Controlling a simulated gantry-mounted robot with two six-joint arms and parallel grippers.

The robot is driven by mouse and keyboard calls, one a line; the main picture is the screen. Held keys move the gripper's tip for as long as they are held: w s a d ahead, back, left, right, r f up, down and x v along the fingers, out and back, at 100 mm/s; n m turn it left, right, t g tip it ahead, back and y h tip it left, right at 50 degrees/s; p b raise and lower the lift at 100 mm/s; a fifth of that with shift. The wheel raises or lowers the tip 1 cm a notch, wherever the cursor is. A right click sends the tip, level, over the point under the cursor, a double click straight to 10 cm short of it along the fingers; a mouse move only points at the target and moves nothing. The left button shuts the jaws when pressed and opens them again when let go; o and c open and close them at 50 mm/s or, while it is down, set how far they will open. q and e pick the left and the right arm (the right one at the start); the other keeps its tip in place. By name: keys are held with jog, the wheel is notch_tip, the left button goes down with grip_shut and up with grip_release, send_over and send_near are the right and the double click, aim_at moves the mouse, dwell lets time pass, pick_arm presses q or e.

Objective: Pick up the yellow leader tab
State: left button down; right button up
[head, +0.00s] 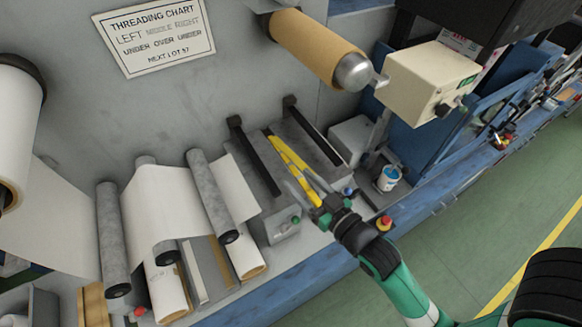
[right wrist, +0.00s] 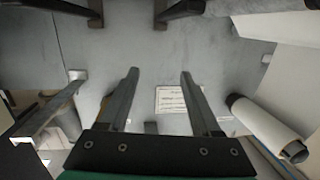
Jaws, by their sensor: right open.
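The yellow leader tab (head: 286,155) shows as narrow yellow strips on the grey unit between two black bars. My right gripper (head: 298,179) is over its near part, and the fingers partly hide it. I cannot tell whether the fingers touch the tab. The right gripper's jaws are open; in the right wrist view both fingers (right wrist: 160,76) stand wide apart with nothing between the tips. The tab cannot be made out in the right wrist view. My left gripper is in neither view.
The black bars (head: 258,161) stand close around the right gripper. To the left, a white web (head: 165,200) runs over grey rollers (head: 113,240). A brown core (head: 315,45) sticks out above. A cream box (head: 428,82) and a blue-and-white can (head: 388,178) are to the right.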

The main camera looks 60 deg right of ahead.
aim_at(319, 203)
jog(key=s+f+m+g, duration=0.1)
jog(key=s+f+g, duration=0.3)
jog(key=s+f, duration=0.8)
jog(key=x, duration=0.3)
jog(key=r+x, duration=0.1)
jog(key=x, duration=0.2)
jog(key=p+x, duration=0.1)
jog(key=x, duration=0.2)
jog(key=shift+w+d+r, duration=0.3)
jog(key=shift+w+d, duration=0.1)
jog(key=shift+w, duration=0.1)
grip_shut()
jog(key=shift+h, duration=0.3)
